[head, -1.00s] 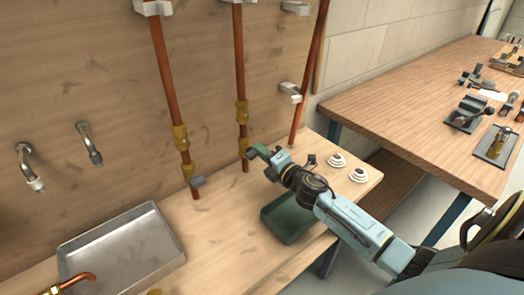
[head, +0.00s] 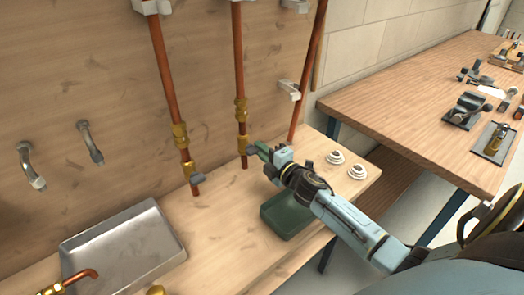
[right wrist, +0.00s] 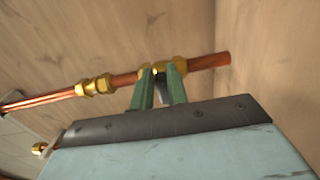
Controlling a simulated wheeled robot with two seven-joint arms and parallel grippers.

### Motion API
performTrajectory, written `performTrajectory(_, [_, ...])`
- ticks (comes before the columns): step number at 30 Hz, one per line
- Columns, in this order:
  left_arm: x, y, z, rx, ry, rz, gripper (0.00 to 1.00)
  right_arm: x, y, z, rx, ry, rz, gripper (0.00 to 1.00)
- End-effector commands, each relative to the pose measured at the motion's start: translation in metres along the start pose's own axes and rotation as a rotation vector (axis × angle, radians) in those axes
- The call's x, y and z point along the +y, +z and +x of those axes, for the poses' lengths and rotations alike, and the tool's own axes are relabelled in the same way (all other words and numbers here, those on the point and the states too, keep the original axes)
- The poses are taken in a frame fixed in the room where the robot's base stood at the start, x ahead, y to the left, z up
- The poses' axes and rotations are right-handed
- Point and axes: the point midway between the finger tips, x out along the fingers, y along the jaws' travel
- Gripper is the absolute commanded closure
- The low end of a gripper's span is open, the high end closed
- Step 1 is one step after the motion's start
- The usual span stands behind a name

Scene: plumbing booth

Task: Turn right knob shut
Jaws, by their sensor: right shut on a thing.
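The right copper pipe (head: 238,60) hangs down the wooden wall with a brass valve (head: 242,144) near its lower end. My right gripper (head: 260,150) is at this valve, reaching from the right. In the right wrist view, its two green fingers (right wrist: 161,88) are shut on the dark right knob (right wrist: 160,91), one on each side, just by the brass valve body (right wrist: 175,67). In the head view the knob is hidden by the fingers. The left pipe's grey knob (head: 197,178) sticks out sideways, untouched. My left gripper is not in view.
White round fittings (head: 357,172) sit at the right. A metal basin (head: 115,245) and two wall spouts (head: 90,142) are at the left. A second table (head: 400,100) with tools stands behind.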

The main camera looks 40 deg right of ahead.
Motion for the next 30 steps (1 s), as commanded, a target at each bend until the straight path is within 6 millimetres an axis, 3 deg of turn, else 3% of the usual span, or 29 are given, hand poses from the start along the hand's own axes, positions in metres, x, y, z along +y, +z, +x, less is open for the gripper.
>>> performTrajectory(2, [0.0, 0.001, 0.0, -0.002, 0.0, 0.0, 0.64, -0.006, -0.006, -0.002, 0.011, -0.008, 0.006, 1.0])
performTrajectory(3, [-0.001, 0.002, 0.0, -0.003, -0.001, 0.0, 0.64, -0.006, -0.006, -0.002, 0.011, -0.008, 0.006, 0.83])
performTrajectory(8, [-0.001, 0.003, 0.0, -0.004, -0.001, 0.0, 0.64, -0.004, -0.005, -0.001, 0.009, -0.006, 0.004, 0.63])
performTrajectory(20, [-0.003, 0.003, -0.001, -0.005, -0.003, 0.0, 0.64, -0.002, -0.002, -0.007, 0.004, -0.003, 0.001, 0.63])
performTrajectory(30, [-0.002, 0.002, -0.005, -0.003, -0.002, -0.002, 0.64, -0.003, -0.002, -0.067, 0.004, -0.007, 0.003, 0.63])
